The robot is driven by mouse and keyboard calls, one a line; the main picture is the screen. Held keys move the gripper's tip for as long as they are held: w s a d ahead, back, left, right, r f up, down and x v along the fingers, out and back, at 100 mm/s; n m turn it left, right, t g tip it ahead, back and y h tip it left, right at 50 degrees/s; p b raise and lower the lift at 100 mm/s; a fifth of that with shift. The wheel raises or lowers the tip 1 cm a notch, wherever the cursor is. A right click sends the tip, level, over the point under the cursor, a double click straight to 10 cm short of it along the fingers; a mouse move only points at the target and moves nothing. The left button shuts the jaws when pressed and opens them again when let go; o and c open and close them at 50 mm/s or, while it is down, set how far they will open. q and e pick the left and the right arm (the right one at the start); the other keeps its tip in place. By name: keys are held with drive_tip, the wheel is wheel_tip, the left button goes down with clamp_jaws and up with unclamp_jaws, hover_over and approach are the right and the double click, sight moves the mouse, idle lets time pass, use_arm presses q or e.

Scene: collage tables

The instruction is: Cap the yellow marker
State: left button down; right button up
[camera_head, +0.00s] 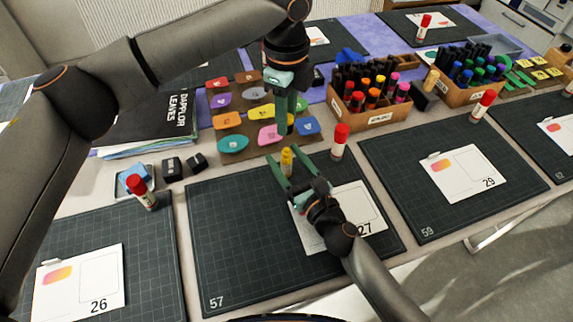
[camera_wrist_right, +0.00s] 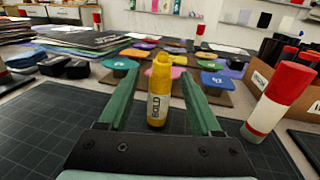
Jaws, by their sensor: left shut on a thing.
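The yellow marker (camera_head: 286,158) stands upright at the back edge of mat 57. In the right wrist view the marker (camera_wrist_right: 159,92) has a "BOLD" label and a narrower yellow top. My right gripper (camera_head: 289,170) is open, with its green fingers on either side of the marker; I see gaps between them and it in the right wrist view. My left gripper (camera_head: 284,127) points down above and behind the marker. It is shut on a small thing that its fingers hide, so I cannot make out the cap.
A red-capped glue stick (camera_head: 339,142) stands close to the right of my right gripper. A board of coloured paper shapes (camera_head: 238,125) lies behind. A box of markers (camera_head: 370,118) stands to the right; black blocks (camera_head: 172,167) lie to the left. Mat 57 (camera_head: 230,240) is mostly clear at left.

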clamp_jaws()
idle(0.3)
idle(0.9)
